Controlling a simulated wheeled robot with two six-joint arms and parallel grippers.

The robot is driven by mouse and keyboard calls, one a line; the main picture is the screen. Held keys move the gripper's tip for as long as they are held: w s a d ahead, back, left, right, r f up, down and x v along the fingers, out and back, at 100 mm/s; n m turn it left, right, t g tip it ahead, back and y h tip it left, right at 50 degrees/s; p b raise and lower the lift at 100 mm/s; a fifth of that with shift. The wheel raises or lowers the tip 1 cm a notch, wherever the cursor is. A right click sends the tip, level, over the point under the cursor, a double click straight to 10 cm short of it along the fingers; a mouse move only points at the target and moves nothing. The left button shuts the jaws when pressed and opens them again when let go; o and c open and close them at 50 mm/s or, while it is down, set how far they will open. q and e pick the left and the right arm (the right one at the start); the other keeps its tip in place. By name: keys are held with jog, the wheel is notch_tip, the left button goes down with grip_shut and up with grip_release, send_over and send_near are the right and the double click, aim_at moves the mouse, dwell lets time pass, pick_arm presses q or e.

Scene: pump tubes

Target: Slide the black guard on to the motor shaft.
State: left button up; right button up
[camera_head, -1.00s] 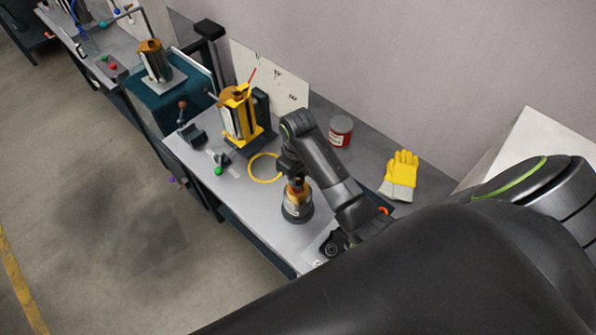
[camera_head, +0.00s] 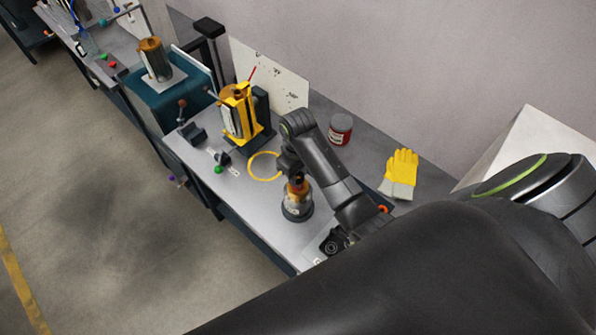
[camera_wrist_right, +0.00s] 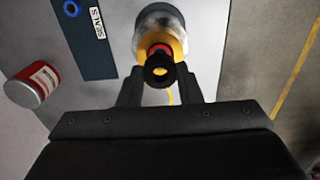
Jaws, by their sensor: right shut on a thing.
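My right gripper (camera_head: 291,166) is above the motor (camera_head: 298,208), a short upright body with a dark round base and yellow-orange upper part on the bench. In the right wrist view, the gripper (camera_wrist_right: 160,76) is shut on the black guard (camera_wrist_right: 159,76), a small ring with an open centre. The guard lines up over the red and yellow top of the motor (camera_wrist_right: 158,22), and yellow-orange shows through its hole. I cannot tell whether it is around the shaft or just above it; the shaft is mostly hidden. My left gripper is not in view.
A yellow ring (camera_head: 264,166) lies left of the motor, with a yellow-framed pump (camera_head: 240,115) behind it. A red can (camera_head: 340,129) and a yellow glove (camera_head: 399,173) lie to the right. A dark strip labelled SEALS (camera_wrist_right: 87,38) is beside the motor.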

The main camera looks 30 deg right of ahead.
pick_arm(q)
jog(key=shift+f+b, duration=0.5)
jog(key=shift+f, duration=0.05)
pick_arm(e)
jog(key=shift+f, duration=1.2)
jog(key=o, duration=1)
jog(key=shift+r, duration=0.1)
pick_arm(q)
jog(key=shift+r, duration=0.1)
pick_arm(e)
jog(key=shift+r, duration=0.1)
